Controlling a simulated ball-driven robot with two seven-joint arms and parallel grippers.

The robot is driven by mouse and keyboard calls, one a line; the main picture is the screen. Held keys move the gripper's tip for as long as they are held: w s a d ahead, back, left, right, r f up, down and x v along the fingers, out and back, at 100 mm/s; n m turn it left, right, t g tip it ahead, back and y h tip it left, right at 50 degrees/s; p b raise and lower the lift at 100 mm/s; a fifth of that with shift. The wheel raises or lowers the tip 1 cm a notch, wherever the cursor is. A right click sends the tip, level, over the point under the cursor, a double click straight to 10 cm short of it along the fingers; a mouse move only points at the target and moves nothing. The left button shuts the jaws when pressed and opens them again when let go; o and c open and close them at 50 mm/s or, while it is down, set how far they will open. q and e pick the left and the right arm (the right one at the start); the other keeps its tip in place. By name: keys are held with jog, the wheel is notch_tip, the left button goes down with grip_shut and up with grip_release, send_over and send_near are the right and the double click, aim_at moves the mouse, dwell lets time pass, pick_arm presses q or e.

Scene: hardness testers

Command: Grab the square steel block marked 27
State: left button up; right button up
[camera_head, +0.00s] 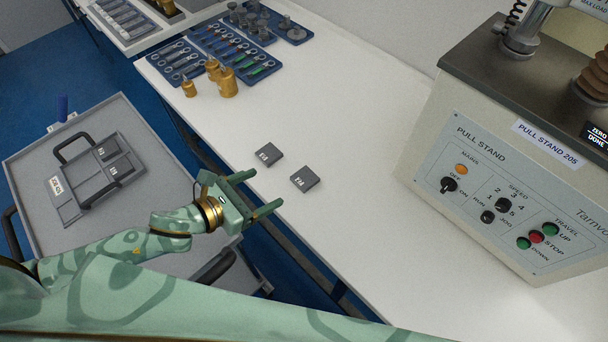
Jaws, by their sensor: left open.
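Two dark grey square steel blocks lie flat on the white table near its front edge, a little apart. The nearer, right block (305,179) and the farther, left block (269,155) each bear a small light marking. The markings are too small to read surely, so I cannot tell which is 27. My left gripper (266,189) is open and empty by the table's front edge. Its green fingers point right, toward the blocks, and touch neither. My right gripper is not in view.
A pull stand (500,185) fills the right side. Brass weights (227,83) and blue tool trays (237,62) stand farther back. A grey cart (35,160) at left holds a handled tray (88,189) with two more blocks. The table around the two loose blocks is clear.

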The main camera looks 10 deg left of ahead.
pick_arm(q)
jog(key=b, duration=0.3)
send_near(305, 178)
jog(key=shift+w+d+f+b, duration=0.5)
jog(key=shift+w+f+b, duration=0.25)
jog(key=shift+w+b, duration=0.25)
jog(key=x, duration=0.2)
jog(key=b+x, duration=0.1)
jog(key=x, duration=0.2)
jog(key=shift+w+d+r+b, duration=0.15)
jog(key=shift+w+d+b, duration=0.1)
jog(key=shift+d+b, duration=0.1)
jog(key=shift+r, duration=0.1)
jog(key=c, duration=1.3)
